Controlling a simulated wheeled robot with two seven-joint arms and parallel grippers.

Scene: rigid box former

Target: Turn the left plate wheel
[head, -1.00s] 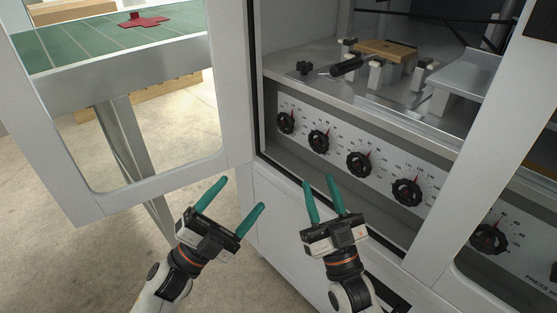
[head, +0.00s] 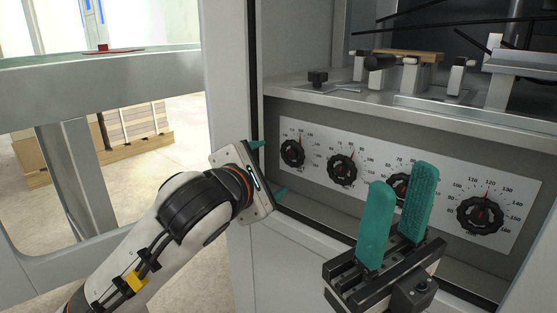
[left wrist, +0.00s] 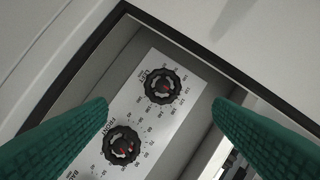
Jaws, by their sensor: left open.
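The left plate wheel (head: 292,153) is a black scalloped hand wheel with a red pointer, at the left end of a white dial panel. In the left wrist view it is the upper wheel (left wrist: 163,86), beside a label that seems to read LEFT. My left gripper (head: 270,168) is open and empty, just left of and in front of this wheel, pointing into the opening. Its two green fingers show apart in the left wrist view, with the wheel between their lines, untouched. My right gripper (head: 402,180) is open and empty, in front of the third wheel (head: 398,187), partly covering it.
A second wheel (head: 342,169) sits right of the left one, and another wheel (head: 480,214) further right. The panel is recessed behind a dark-edged door frame. A metal shelf (head: 420,108) overhangs it. An open door with a window stands at left.

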